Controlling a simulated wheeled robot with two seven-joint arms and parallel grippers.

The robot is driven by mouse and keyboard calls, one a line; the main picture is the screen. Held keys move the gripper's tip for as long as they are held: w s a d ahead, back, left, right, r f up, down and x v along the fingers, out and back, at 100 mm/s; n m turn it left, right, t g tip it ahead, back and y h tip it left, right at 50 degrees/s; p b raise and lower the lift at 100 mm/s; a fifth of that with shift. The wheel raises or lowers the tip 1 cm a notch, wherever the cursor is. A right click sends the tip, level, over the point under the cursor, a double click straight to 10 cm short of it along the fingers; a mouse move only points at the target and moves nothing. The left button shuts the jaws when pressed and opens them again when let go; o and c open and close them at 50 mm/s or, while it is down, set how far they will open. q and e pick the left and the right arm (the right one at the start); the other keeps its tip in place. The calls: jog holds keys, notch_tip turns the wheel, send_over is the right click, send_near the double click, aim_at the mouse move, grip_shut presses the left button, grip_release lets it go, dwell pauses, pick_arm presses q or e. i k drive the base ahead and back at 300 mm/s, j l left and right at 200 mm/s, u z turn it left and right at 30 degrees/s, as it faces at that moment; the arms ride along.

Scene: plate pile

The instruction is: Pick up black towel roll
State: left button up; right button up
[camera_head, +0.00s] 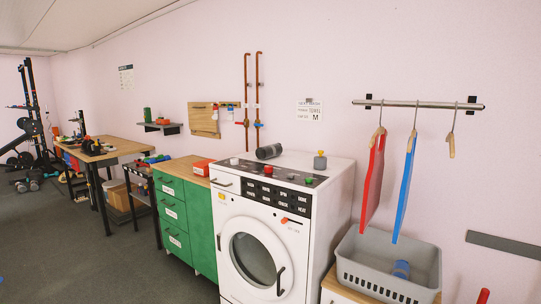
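The black towel roll (269,151) lies on its side on top of the white washing machine (325,172), towards the back left of its top. It looks dark grey to black, and one round end faces left. Nothing touches it from above. Neither of my grippers shows in the head view.
A grey basket (428,258) stands at right under a wall rail (420,103) with hanging items.

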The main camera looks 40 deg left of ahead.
aim_at(266, 152)
jog(key=j+z, duration=0.25)
jog(key=j, duration=0.95)
jog(key=j+z, duration=0.25)
jog(key=j, duration=1)
